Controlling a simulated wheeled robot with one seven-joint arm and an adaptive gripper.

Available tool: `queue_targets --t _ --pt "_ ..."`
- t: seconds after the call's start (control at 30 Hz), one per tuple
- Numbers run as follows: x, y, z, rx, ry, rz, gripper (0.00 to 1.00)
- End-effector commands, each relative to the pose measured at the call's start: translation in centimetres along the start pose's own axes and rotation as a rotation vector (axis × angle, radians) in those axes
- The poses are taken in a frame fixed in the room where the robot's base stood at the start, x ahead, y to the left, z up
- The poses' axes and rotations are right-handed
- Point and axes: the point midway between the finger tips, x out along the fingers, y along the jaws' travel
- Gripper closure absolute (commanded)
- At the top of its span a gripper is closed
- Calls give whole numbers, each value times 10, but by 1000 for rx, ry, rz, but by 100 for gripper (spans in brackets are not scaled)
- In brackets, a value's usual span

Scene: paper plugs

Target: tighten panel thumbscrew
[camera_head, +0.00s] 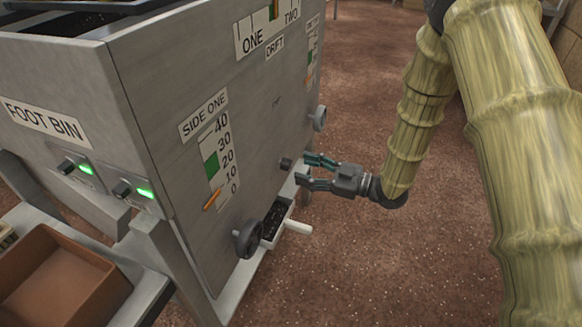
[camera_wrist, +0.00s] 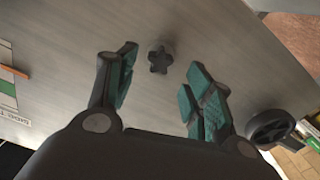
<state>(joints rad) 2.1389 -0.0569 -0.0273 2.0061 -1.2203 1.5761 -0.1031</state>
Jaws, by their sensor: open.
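The thumbscrew (camera_head: 286,164) is a small dark knob on the grey metal panel (camera_head: 262,120). In the wrist view the thumbscrew (camera_wrist: 160,61) shows as a dark star-shaped knob, a little beyond the fingertips and between their lines. My gripper (camera_head: 304,170) is open and empty, with teal-padded fingers pointing at the panel just right of the knob. In the wrist view the fingers of my gripper (camera_wrist: 161,60) stand apart on either side of the knob, and neither appears to touch it.
A dark handwheel (camera_head: 248,239) and a small tray with a white handle (camera_head: 298,227) are below. Another round knob (camera_head: 320,118) sits at the panel's right edge. A brown bin (camera_head: 58,280) stands at lower left. The floor (camera_head: 370,260) right of the panel is clear.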

Motion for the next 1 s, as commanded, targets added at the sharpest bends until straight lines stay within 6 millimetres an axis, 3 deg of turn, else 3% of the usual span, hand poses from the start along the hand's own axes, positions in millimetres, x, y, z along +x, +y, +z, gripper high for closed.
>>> queue_targets --t 0.47,1.0 --pt "4 0 1 -26 0 1 48" --pt "4 -1 4 -555 -1 -1 48"
